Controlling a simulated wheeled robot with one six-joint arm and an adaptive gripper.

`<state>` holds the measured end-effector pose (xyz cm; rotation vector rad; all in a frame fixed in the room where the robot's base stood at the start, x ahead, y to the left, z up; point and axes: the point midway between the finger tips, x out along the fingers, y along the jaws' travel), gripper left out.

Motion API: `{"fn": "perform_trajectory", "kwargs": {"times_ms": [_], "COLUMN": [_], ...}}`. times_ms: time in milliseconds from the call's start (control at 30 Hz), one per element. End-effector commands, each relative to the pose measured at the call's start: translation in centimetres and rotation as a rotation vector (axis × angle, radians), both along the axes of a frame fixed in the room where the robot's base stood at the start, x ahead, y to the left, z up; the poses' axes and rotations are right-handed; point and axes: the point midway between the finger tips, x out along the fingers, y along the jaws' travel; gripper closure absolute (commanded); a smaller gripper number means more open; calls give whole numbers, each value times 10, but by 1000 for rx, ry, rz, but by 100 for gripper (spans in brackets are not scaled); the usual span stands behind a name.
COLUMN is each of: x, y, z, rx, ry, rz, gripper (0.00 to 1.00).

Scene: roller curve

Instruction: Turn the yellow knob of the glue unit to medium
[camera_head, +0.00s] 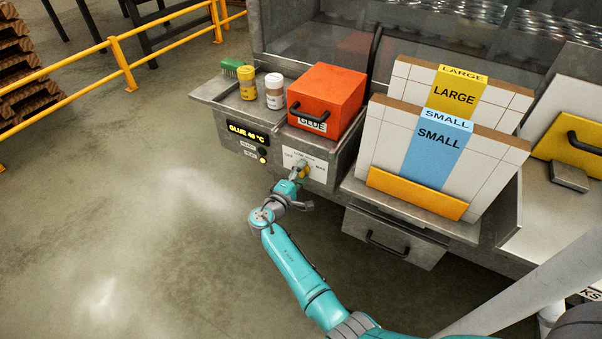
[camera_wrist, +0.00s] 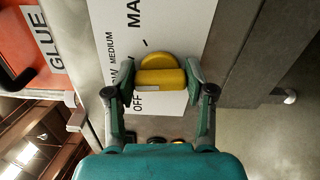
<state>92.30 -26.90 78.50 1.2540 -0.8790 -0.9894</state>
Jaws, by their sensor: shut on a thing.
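The yellow knob (camera_wrist: 160,74) sits on a white dial plate (camera_wrist: 177,30) on the front of the glue unit. In the wrist view the plate carries the words OFF, MEDIUM and a partly hidden MAX. My gripper (camera_wrist: 161,78) is shut on the knob, with one finger on each side of it. A pale mark shows on the knob's grip, toward the OFF side; the exact setting is hard to tell. The glue unit (camera_head: 233,150) has a lit display reading GLUE 46 °C.
An orange GLUE box (camera_head: 330,92), two jars and a green brush (camera_head: 232,64) stand on top of the unit. To the right are panels marked LARGE (camera_head: 455,97) and SMALL (camera_head: 437,150) and a drawer (camera_head: 390,240). The floor at left is clear up to a yellow railing (camera_head: 122,62).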

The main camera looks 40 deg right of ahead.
Motion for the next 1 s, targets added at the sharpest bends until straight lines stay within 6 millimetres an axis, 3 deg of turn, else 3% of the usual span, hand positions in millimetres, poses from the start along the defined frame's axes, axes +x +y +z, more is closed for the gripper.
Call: {"fn": "perform_trajectory", "kwargs": {"times_ms": [500, 1000], "x": [-1, -1], "y": [0, 0], "z": [-3, -3], "rx": [129, 161], "ry": [-352, -438], "rz": [-1, -2], "gripper": [81, 81]}}
